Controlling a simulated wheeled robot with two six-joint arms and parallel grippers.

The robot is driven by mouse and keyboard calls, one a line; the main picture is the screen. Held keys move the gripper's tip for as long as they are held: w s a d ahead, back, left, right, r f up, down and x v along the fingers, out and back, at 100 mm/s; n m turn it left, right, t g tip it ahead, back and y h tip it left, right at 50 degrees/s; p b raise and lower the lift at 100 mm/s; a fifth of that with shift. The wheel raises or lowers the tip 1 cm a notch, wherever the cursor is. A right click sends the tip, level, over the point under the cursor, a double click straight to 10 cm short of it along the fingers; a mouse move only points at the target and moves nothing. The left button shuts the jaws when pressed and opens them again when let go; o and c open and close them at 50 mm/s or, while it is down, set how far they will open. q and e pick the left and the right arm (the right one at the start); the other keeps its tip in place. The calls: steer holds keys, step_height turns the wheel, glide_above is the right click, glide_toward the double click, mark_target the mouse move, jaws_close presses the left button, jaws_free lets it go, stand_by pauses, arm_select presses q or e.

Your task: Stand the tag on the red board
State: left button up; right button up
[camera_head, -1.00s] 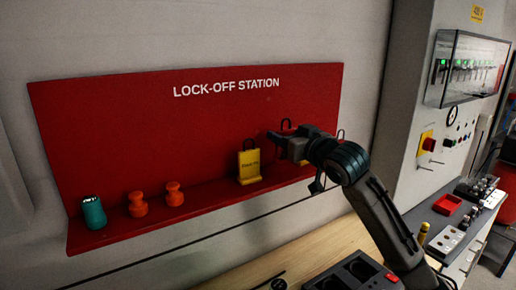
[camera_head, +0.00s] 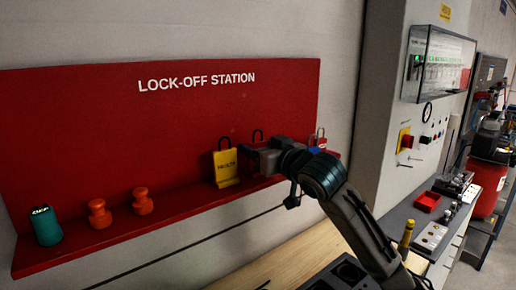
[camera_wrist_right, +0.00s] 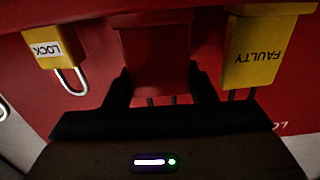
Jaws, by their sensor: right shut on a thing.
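The red board (camera_head: 90,130) lettered LOCK-OFF STATION hangs on the wall, with a ledge along its bottom. My right gripper (camera_head: 256,160) is at the ledge's right part. In the right wrist view, its fingers (camera_wrist_right: 160,88) are shut on a red block-like piece (camera_wrist_right: 156,55). In the head view the gripper hides this piece's body; a dark loop shows above it. A yellow tag (camera_head: 227,168) lettered FAULTY stands upright on the ledge just left of the gripper. It also shows upside down in the right wrist view (camera_wrist_right: 255,50). Whether the held piece touches the ledge I cannot tell.
A padlock labelled LOCK is beside the held piece in the right wrist view (camera_wrist_right: 45,45). Two orange knobs (camera_head: 99,214) and a teal piece (camera_head: 46,226) stand on the ledge's left. The ledge between orange knobs and yellow tag is clear. A workbench (camera_head: 265,260) lies below.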

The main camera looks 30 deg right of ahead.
steer(key=o, duration=0.8)
steer(key=shift+w+f, duration=0.1)
steer(key=shift+c, duration=0.2)
steer(key=shift+o, duration=1.1)
steer(key=shift+d, duration=0.15)
steer(key=shift+r, duration=0.25)
steer(key=shift+s+f, duration=0.15)
steer(key=shift+s, duration=0.05)
steer(key=shift+s+b, duration=0.3)
steer(key=shift+s, duration=0.05)
arm_select(q)
steer(key=w+f+b, duration=0.3)
steer(key=f+b, duration=0.5)
steer(key=b, duration=0.1)
steer(key=shift+w+b, duration=0.2)
steer(key=shift+b, duration=0.1)
arm_select(e)
steer(key=s, duration=1.1)
steer(key=shift+d, duration=0.4)
